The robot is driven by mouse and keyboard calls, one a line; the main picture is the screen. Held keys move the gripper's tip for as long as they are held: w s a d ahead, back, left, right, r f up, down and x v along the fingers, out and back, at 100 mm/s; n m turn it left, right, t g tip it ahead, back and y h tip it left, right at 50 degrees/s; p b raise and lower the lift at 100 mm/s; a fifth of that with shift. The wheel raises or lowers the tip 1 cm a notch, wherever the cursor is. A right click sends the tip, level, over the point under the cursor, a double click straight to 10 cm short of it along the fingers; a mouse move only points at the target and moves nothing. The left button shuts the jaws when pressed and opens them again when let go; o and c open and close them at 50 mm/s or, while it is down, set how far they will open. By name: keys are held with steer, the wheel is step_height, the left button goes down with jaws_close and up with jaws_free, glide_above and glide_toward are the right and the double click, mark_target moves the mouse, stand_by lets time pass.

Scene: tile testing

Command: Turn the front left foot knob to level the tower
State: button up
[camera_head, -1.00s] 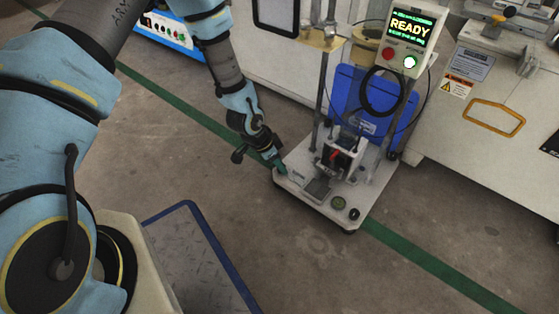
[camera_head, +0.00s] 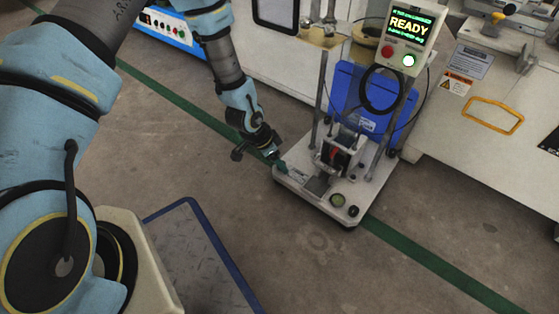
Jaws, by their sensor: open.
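The tower stands on a pale base plate (camera_head: 322,209) on the floor, with upright posts and a control box (camera_head: 408,35) whose screen reads READY. My gripper (camera_head: 280,166) is at the plate's left corner, open, its tips close to a small teal-green part there. The front left foot knob is not clearly visible; the gripper and plate edge hide that spot. I cannot tell whether the fingers touch anything.
A green floor line (camera_head: 440,262) runs diagonally past the base. A blue-edged plate (camera_head: 195,255) lies at lower left. A white machine (camera_head: 480,130) with a yellow handle stands at right. A blue panel (camera_head: 356,95) is behind the tower. Open concrete floor lies in front.

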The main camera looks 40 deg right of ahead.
steer(key=p+v, duration=0.4)
steer(key=v, duration=0.6)
steer(key=shift+p, duration=0.3)
steer(key=shift+r, duration=0.15)
